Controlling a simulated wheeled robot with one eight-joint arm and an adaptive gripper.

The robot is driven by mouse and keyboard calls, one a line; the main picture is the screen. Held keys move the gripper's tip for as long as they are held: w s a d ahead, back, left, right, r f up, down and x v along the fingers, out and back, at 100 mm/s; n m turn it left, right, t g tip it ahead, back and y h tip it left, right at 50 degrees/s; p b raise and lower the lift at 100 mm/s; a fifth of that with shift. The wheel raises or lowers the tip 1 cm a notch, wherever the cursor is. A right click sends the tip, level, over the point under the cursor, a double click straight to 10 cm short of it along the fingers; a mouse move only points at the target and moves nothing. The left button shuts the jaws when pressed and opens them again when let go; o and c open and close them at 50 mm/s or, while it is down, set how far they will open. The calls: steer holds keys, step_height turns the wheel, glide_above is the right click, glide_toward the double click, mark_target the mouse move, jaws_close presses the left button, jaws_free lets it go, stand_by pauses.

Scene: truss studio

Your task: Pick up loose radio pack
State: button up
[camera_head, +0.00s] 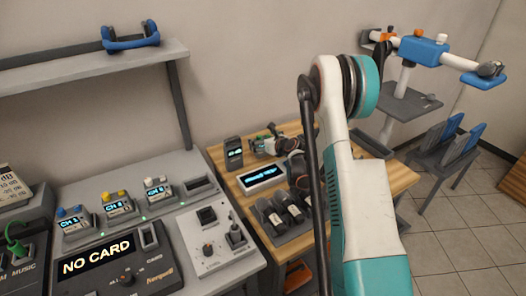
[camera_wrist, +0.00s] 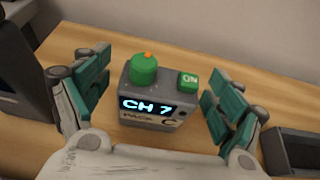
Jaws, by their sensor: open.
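The radio pack (camera_wrist: 150,98) is a small grey box with a green knob, a green ON button, a lit "CH 7" display and a "PACK C" label. It stands upright on the wooden table in the wrist view. My gripper (camera_wrist: 160,88) is open, with one green-padded finger to the left of the pack and one to the right. Gaps show between the pads and the pack's sides. In the head view my gripper (camera_head: 268,144) is over the wooden table, and I cannot clearly make out the pack there.
The wooden table (camera_head: 393,177) also holds a dark upright device (camera_head: 233,153), a white-framed display (camera_head: 263,177) and a rack of dark packs (camera_head: 283,214). In the wrist view an empty dark tray (camera_wrist: 290,151) lies right of my gripper. A grey console (camera_head: 133,246) with several channel packs stands left.

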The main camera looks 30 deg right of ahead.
steer(key=c, duration=1.3)
steer(key=shift+o, duration=0.2)
steer(key=shift+r, duration=0.15)
